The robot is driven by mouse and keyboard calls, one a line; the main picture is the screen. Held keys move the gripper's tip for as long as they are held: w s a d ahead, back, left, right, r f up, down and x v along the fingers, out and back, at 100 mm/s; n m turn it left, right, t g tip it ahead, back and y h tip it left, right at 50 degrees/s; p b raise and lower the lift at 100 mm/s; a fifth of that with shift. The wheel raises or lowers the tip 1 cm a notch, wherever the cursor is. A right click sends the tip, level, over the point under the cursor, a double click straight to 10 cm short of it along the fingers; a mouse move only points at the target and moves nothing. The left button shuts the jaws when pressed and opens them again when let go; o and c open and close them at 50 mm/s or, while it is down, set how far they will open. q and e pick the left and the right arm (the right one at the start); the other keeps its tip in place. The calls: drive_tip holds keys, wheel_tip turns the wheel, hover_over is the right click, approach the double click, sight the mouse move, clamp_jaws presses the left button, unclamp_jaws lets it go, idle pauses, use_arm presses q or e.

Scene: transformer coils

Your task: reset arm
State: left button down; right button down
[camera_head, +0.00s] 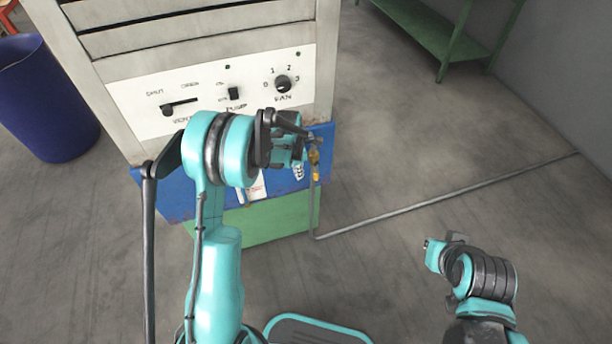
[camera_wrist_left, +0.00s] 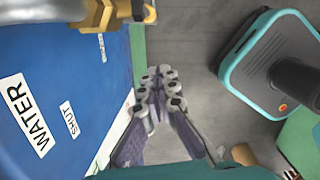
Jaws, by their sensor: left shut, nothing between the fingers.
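My left arm reaches up in front of the grey cabinet (camera_head: 210,42). My left gripper (camera_head: 298,165) is partly hidden behind its own wrist in the head view, near the cabinet's blue lower part (camera_head: 172,195). In the left wrist view the left gripper (camera_wrist_left: 158,78) has its fingertips together, empty, over the grey floor beside the blue panel (camera_wrist_left: 70,60). My right arm shows at the lower right of the head view, and its gripper does not show.
A brass-yellow fitting (camera_head: 314,157) sits beside the left gripper, above a thin pipe (camera_head: 450,201) along the floor. The control panel (camera_head: 135,98) has a fan knob (camera_head: 283,84). A blue bin (camera_head: 45,100) stands left and a green bench (camera_head: 425,30) at the back. Floor at right is mostly clear.

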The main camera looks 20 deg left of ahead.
use_arm(q)
drive_tip(key=r, duration=0.1)
drive_tip(key=a+r+p, duration=0.1)
drive_tip(key=r, duration=0.3)
drive_tip(key=shift+s+a+r+p, duration=0.15)
drive_tip(key=shift+s+p, duration=0.15)
drive_tip(key=shift+s, duration=0.1)
